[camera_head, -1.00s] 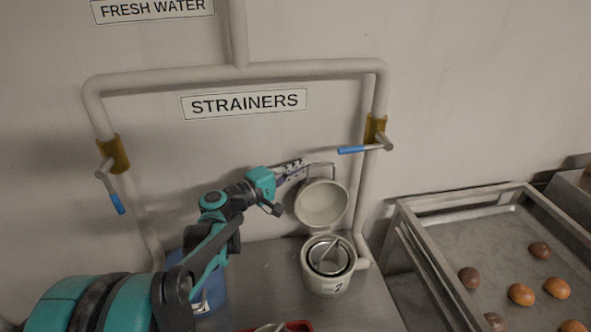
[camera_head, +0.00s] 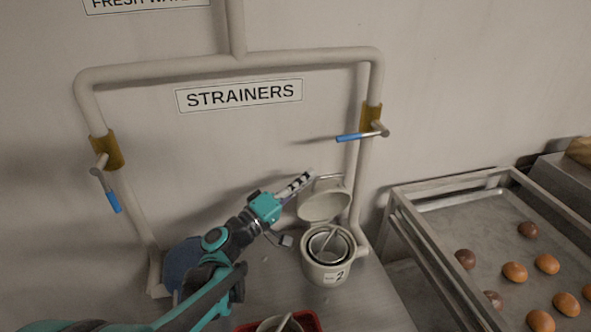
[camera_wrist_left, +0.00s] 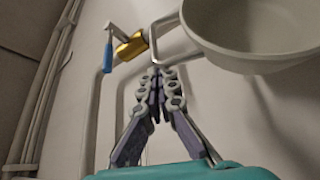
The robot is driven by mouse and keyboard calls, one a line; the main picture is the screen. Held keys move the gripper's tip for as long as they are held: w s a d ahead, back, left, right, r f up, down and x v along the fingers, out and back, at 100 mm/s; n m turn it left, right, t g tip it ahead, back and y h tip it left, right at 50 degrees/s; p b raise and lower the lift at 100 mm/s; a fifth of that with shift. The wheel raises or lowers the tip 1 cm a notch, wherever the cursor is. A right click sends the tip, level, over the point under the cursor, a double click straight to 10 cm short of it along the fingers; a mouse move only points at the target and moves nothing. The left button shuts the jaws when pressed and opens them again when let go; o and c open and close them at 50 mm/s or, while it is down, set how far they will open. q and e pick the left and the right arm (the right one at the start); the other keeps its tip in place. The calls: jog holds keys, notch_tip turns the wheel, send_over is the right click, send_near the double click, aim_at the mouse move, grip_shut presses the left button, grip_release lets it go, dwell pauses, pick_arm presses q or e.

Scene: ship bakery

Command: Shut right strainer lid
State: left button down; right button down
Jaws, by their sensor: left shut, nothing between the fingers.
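The right strainer, a cream pot (camera_head: 328,277) marked 2, stands on the counter with a metal basket (camera_head: 319,241) inside. Its cream lid (camera_head: 325,207) is hinged at the back and stands open, tilted. A wire handle (camera_head: 330,177) rises at the lid's top. My left gripper (camera_head: 307,175) is shut and empty at the lid's upper left edge; I cannot tell if it touches. In the left wrist view the shut fingertips (camera_wrist_left: 155,73) are below the wire loop (camera_wrist_left: 158,42) and left of the lid (camera_wrist_left: 258,55). My right gripper is out of view.
A blue strainer (camera_head: 180,262) stands at left, partly behind my arm. A red tray (camera_head: 310,319) sits at the front. Pipes (camera_head: 230,63) with blue-handled valves (camera_head: 356,137) run along the wall. A rack tray (camera_head: 440,215) with several buns is at right.

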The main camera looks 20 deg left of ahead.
pick_arm(q)
jog(key=s+d+f+b, duration=0.6)
jog(key=s+d+f, duration=0.1)
jog(key=s+f, duration=0.4)
jog(key=shift+s+d, duration=0.15)
jog(key=shift+d, duration=0.25)
jog(key=shift+f, duration=0.1)
jog(key=shift+r, duration=0.2)
notch_tip(320, 180, up, 10)
jog(key=shift+f, duration=0.2)
dwell(0.5)
